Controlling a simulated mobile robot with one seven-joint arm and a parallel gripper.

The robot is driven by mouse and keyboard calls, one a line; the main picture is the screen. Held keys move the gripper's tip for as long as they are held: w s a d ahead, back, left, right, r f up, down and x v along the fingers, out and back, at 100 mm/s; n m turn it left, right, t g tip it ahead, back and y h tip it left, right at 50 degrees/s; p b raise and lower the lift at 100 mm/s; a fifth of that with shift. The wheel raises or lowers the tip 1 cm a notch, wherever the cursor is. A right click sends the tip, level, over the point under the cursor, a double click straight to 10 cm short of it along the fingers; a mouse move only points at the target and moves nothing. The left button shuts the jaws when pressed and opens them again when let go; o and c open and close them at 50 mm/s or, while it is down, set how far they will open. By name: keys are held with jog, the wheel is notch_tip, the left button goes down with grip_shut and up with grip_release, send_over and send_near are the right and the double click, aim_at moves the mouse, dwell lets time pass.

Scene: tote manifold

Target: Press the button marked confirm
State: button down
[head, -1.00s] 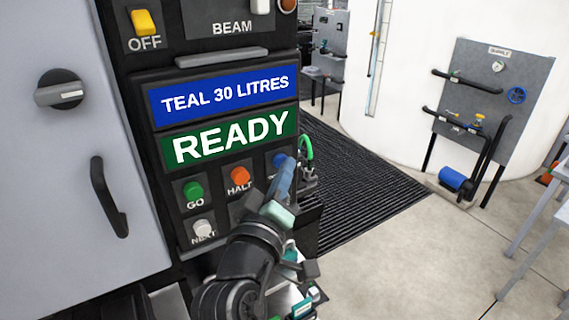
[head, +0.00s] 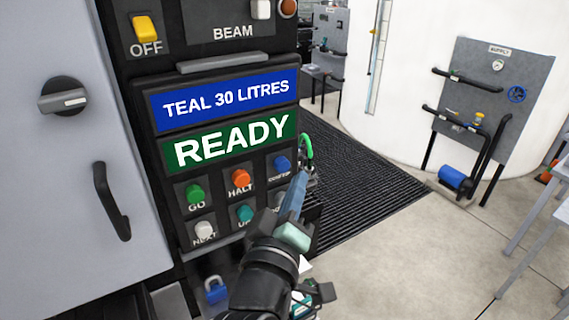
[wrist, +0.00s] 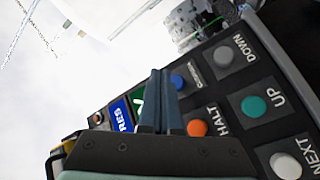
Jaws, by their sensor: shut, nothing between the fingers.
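The blue confirm button (head: 282,165) sits at the right end of the upper button row on the black panel, its small label only partly legible. In the wrist view the blue button (wrist: 178,82) shows just right of my fingers. My gripper (head: 302,178) is shut and empty, with its blue-grey fingers pointing up just right of and below the button in the head view. In the wrist view its fingertips (wrist: 160,72) are close together. A gap from the panel seems to remain, but I cannot tell exactly how far.
Close by are the green GO (head: 195,194), orange HALT (head: 240,178), white NEXT (head: 203,229) and teal UP (head: 244,214) buttons; a grey DOWN button (wrist: 222,55) shows in the wrist view. Above, displays read TEAL 30 LITRES (head: 226,102) and READY (head: 231,140). A grey cabinet door (head: 75,180) stands left.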

jog(key=shift+s+d+p, duration=0.2)
jog(key=shift+s+d, duration=0.3)
jog(key=shift+s, duration=0.2)
jog(key=shift+s+d+p, duration=0.2)
jog(key=shift+s+d, duration=0.3)
jog(key=shift+s, duration=0.2)
jog(key=s+r+m+t+y+b, duration=0.1)
jog(key=s+r+m+t, duration=0.1)
jog(key=r, duration=0.7)
jog(key=s+r+m+t+y+b, duration=0.1)
jog(key=s+r+m+t+b, duration=0.1)
jog(key=s+r, duration=0.4)
jog(key=s+r+m+t+y+b, duration=0.1)
jog(key=s+r+m+t, duration=0.2)
jog(key=r, duration=1.1)
jog(key=shift+s+m+t, duration=0.4)
jog(key=shift+s+t, duration=0.3)
jog(key=shift+t, duration=0.2)
jog(key=shift+a, duration=0.1)
